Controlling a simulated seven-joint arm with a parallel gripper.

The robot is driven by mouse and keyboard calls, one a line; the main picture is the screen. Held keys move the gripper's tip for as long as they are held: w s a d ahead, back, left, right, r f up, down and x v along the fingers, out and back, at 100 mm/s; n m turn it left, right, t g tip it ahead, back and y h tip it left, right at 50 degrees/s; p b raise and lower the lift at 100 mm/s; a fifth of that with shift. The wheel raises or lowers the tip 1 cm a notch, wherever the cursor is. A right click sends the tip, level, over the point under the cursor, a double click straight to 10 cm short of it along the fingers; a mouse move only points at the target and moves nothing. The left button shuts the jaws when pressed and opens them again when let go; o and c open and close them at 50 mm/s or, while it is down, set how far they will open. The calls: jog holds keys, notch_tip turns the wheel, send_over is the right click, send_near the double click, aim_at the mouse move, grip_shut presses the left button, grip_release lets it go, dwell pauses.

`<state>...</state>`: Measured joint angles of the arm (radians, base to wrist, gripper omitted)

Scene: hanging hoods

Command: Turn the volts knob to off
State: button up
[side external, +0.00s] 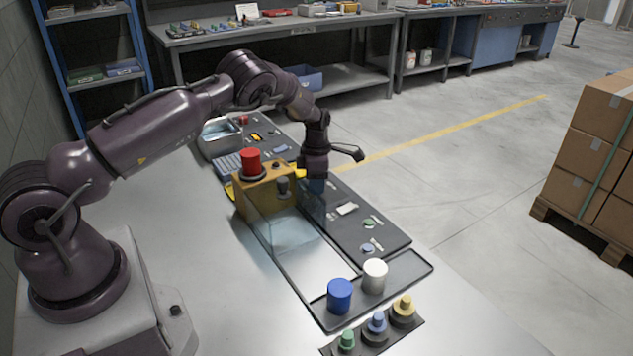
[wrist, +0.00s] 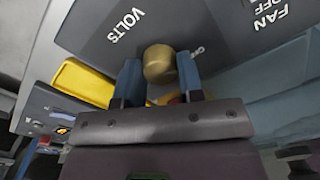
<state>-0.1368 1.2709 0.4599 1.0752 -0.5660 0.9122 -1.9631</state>
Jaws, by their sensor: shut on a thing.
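The volts knob (wrist: 158,62) is a round brass-coloured knob on a dark grey panel (wrist: 150,22), with the white word VOLTS printed beside it in the wrist view. My gripper (wrist: 160,70) has its two blue fingers on either side of the knob and is shut on it. In the side view my gripper (side external: 317,186) points down at the console, and the knob is hidden there.
A FAN OFF label (wrist: 267,20) is at the right of the wrist view. A clear hood (side external: 290,227) and a yellow box with a red button (side external: 251,161) stand close to my gripper. Blue (side external: 339,296) and white (side external: 375,276) cylinders stand on a front tray.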

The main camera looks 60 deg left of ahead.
dwell(0.5)
jog(key=o, duration=0.9)
jog(key=shift+o, duration=0.2)
notch_tip(320, 180, up, 13)
